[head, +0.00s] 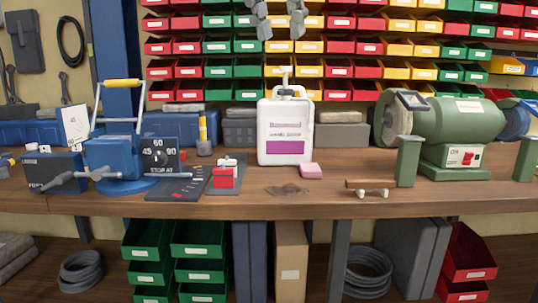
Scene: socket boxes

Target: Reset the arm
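A blue bench device (112,157) stands at the left of the workbench on a round blue base. Its metal arm stands raised and ends in a yellow crossbar handle (120,83). A dark plate (160,157) beside it is marked 45, 60, 90 and "STOP AT". A thin grey rod lies low across the front of the device. My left gripper (263,24) and my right gripper (297,22) hang close together at the top middle, in front of the bins and away from the device. Both look empty; their finger gaps are too small to judge.
A white jug with a pump (285,120) stands mid-bench, with a pink block (311,170) beside it. A green bench grinder (452,135) stands at right. Bare wood (285,204) runs along the front edge.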

